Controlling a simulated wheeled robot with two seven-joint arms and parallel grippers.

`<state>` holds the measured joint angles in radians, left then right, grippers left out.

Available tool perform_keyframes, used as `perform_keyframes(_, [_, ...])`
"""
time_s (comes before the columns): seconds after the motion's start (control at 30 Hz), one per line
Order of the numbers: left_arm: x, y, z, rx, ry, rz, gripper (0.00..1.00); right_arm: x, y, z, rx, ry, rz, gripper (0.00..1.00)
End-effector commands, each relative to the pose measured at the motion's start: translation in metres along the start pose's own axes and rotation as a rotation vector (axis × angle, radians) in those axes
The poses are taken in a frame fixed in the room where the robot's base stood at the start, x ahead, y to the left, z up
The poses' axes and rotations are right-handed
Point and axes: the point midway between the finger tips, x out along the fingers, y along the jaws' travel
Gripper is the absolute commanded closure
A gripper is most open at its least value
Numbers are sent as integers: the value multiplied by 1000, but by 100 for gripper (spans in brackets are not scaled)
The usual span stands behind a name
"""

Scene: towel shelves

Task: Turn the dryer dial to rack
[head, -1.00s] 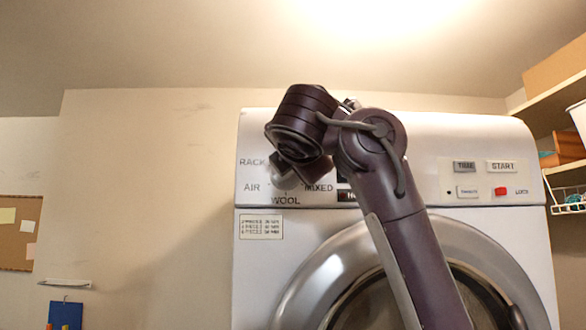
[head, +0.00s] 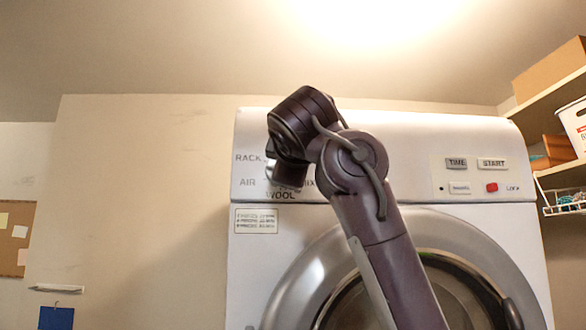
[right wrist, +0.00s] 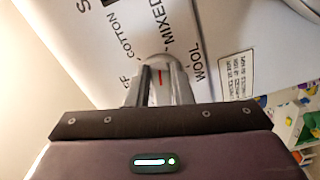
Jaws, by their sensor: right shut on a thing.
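The white dryer (head: 400,140) stands ahead in the head view. Its dial (right wrist: 157,61) is a grey knob with a red mark, seen in the right wrist view among printed labels COTTON, MIXED and WOOL. My right gripper (right wrist: 162,83) is shut on the dial, one finger on each side of it. I cannot tell which label the red mark points at. In the head view my right arm hides the dial and part of its labels. The RACK label (head: 247,158) shows there at upper left of the dial area, above AIR. My left gripper is in neither current view.
The TIME button (head: 456,163), START button (head: 493,163) and a red button (head: 491,188) are on the panel's right. The round door (head: 290,285) is below. Shelves (head: 560,165) stand at right.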

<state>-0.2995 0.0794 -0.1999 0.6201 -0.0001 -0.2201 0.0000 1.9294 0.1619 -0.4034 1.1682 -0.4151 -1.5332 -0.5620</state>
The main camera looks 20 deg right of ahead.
Motion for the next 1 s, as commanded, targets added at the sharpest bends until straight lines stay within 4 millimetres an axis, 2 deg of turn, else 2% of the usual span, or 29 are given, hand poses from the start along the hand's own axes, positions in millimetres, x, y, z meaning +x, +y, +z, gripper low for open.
perform_keyframes(1.0, [21,0,2,0,-1,0,64,0,-20,-10,963,-1,-2,100])
